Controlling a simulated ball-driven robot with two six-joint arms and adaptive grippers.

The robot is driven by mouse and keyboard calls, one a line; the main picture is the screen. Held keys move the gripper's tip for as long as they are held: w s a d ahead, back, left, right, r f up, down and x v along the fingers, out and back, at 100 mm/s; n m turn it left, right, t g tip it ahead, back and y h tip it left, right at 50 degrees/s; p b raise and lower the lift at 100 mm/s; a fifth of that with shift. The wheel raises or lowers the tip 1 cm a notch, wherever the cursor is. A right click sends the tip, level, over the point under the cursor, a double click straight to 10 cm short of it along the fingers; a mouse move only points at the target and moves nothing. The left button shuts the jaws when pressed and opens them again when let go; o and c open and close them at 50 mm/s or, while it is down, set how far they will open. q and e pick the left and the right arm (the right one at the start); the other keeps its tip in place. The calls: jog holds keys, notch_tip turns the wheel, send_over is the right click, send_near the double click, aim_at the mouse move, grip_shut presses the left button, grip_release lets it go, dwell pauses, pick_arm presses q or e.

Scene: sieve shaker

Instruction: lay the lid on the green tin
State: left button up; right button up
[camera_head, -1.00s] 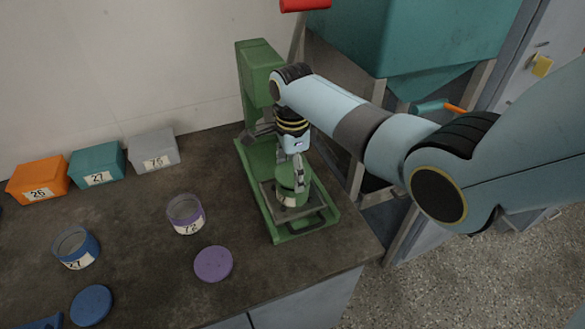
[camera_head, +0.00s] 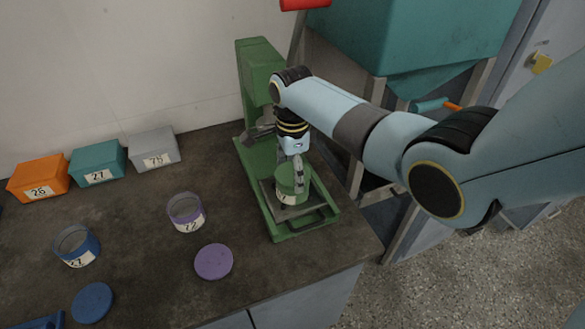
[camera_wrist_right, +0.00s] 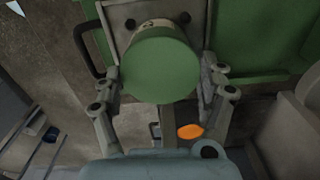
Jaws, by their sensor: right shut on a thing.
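The green tin (camera_head: 287,198) stands upright on the plate of the green shaker, with a pale label on its side. Its label also shows at the top of the right wrist view (camera_wrist_right: 152,24). The green lid (camera_wrist_right: 160,68) is a round disc over the tin's top, between the fingers of my right gripper (camera_wrist_right: 166,85). The right gripper (camera_head: 292,172) points down from above and is shut on the lid. I cannot tell whether the lid touches the rim or is a little above it. My left gripper is not in view.
The green shaker (camera_head: 254,95) has a column behind the tin. An open purple tin (camera_head: 187,221), a purple lid (camera_head: 213,262), an open blue tin (camera_head: 80,258) and a blue lid (camera_head: 92,303) are to the left. Orange (camera_head: 38,180), teal (camera_head: 98,162) and grey (camera_head: 154,149) boxes line the wall.

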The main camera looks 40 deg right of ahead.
jog(key=shift+f, duration=0.1)
dwell(0.3)
jog(key=o, duration=0.9)
notch_tip(320, 180, up, 12)
jog(key=shift+s, duration=0.1)
dwell(0.3)
